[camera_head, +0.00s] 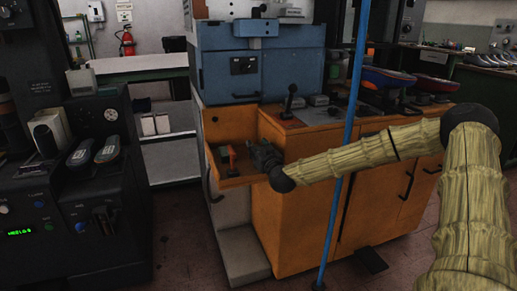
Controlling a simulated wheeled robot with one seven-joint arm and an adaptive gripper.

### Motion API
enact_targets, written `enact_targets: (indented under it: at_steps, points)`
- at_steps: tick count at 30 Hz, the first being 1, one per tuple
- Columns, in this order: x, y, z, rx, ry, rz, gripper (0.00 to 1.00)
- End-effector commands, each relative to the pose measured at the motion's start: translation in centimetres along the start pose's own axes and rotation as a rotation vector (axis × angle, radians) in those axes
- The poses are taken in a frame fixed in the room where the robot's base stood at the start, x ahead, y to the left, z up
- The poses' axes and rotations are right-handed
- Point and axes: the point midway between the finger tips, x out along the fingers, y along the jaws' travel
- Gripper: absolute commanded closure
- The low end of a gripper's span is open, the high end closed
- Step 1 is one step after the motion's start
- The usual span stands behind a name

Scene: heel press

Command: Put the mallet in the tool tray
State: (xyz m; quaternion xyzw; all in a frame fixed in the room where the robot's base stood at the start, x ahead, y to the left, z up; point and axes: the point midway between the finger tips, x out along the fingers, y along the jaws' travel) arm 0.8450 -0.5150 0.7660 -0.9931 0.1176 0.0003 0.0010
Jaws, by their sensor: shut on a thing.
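My gripper (255,157) is dark and sits low over the right part of the tool tray (240,181), an orange open shelf on the left side of the orange cabinet. It is shut on the mallet, which is small and dark at this distance and mostly hidden by the fingers. I cannot tell whether the mallet touches the tray floor. A small orange and dark item (227,155) stands in the tray just left of my gripper; its exact shape is unclear.
A blue upright pole (345,150) stands in front of the cabinet (290,225), and my forearm passes close to it. A black lever (289,100) and shoes (388,78) are on the cabinet top. A dark machine (75,215) stands at the left.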

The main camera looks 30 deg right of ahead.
Motion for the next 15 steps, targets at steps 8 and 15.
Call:
enact_targets:
  at_steps: [8,15]
  points:
    - [0.00,-0.01,0.02,0.000,0.000,0.000,0.39]
    - [-0.01,0.00,0.12,0.000,0.000,0.000,0.39]
